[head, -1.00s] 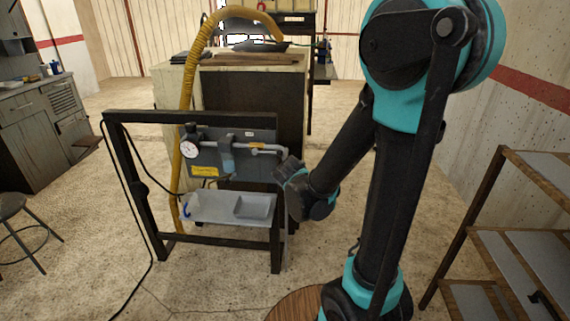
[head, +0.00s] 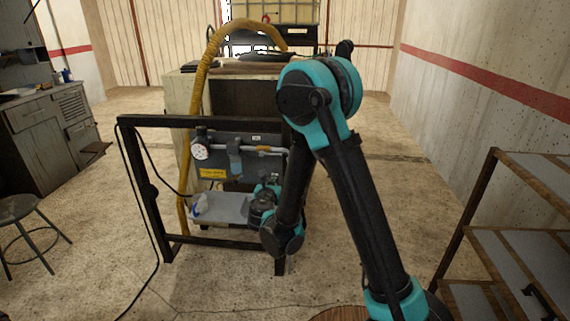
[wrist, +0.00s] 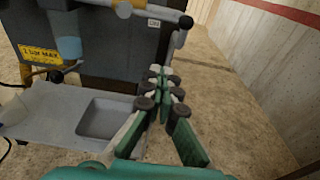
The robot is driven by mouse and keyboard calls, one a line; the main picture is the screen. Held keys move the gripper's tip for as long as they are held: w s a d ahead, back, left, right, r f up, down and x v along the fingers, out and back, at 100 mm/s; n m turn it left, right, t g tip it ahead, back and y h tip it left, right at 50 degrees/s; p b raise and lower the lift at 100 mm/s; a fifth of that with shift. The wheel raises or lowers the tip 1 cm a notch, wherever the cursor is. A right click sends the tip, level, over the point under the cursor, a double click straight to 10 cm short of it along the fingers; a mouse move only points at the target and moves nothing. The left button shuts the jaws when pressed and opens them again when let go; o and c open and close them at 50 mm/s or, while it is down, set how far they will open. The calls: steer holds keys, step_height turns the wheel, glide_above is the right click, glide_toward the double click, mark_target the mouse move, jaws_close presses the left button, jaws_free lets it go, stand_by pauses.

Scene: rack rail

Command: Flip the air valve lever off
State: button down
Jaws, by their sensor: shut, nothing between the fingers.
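The air panel (head: 222,163) is a dark grey board with a round white gauge (head: 201,149), a blue-grey filter bowl (head: 236,163) and a grey pipe (head: 262,149) running to its right side. In the wrist view the pipe (wrist: 150,10) crosses the top edge and ends near a dark knob (wrist: 186,21); I cannot clearly tell the lever from the fittings there. My gripper (wrist: 162,75) is shut and empty, apart from the pipe, below it in the picture. In the head view my gripper (head: 265,192) is low in front of the panel, partly hidden by my wrist.
A grey tray (head: 222,209) with a recess sits under the panel, close left of my gripper. A dark frame (head: 150,195) holds the panel. A yellow hose (head: 200,85) arches behind. A shelf rack (head: 490,235) stands right. Floor between is clear.

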mark_target(273, 154)
stand_by(0.4)
steer(key=w+r, duration=0.2)
steer(key=w, duration=0.7)
steer(key=shift+r, duration=0.3)
